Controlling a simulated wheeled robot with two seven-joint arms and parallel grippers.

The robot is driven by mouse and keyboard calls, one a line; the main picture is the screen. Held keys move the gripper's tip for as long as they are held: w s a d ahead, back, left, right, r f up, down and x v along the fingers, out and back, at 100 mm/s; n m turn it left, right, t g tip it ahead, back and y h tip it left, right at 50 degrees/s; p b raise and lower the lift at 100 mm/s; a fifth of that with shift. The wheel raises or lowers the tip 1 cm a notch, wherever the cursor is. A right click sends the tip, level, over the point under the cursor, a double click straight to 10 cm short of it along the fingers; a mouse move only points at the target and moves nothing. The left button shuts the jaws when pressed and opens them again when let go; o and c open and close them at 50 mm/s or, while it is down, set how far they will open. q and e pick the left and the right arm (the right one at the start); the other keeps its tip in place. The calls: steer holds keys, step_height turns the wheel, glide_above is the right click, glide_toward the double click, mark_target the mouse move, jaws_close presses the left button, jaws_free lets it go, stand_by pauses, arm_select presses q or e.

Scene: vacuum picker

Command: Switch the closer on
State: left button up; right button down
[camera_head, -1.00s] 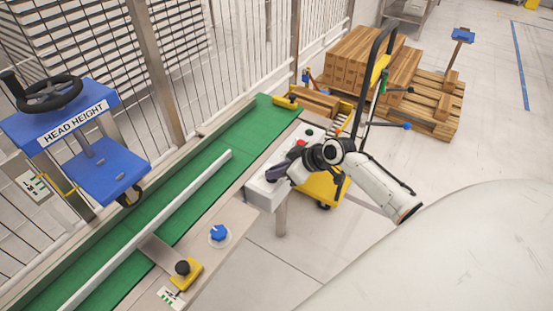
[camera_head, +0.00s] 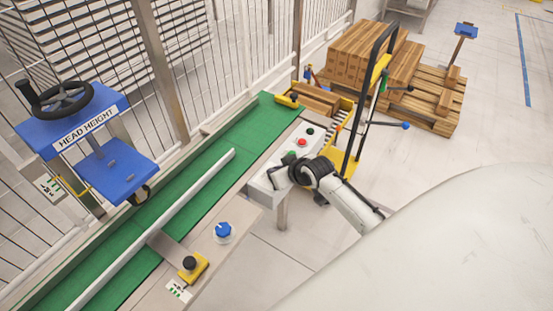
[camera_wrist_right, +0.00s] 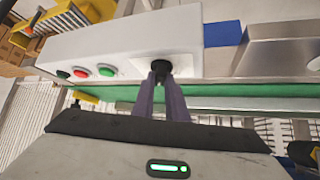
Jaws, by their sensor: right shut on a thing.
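A white control box (camera_head: 268,184) stands beside the conveyor. In the right wrist view the box (camera_wrist_right: 120,42) shows the red button (camera_wrist_right: 80,72), green button (camera_wrist_right: 106,70) and a black rotary knob (camera_wrist_right: 160,65). My right gripper (camera_wrist_right: 160,74) is shut on this black knob, its fingertips hiding part of it. In the head view my right gripper (camera_head: 277,178) is over the near end of the box and hides the knob. My left gripper is not in view.
A green conveyor (camera_head: 190,205) runs along a wire fence. On its near rail are a blue knob (camera_head: 223,229) and a yellow-based black knob (camera_head: 190,264). A yellow trolley (camera_head: 343,163) and wooden pallets (camera_head: 430,105) stand beyond the box. Open floor lies at right.

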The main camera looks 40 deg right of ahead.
steer(key=c, duration=1.8)
jaws_free()
steer(key=shift+o, duration=0.2)
steer(key=v, duration=1)
steer(key=shift+s, duration=0.1)
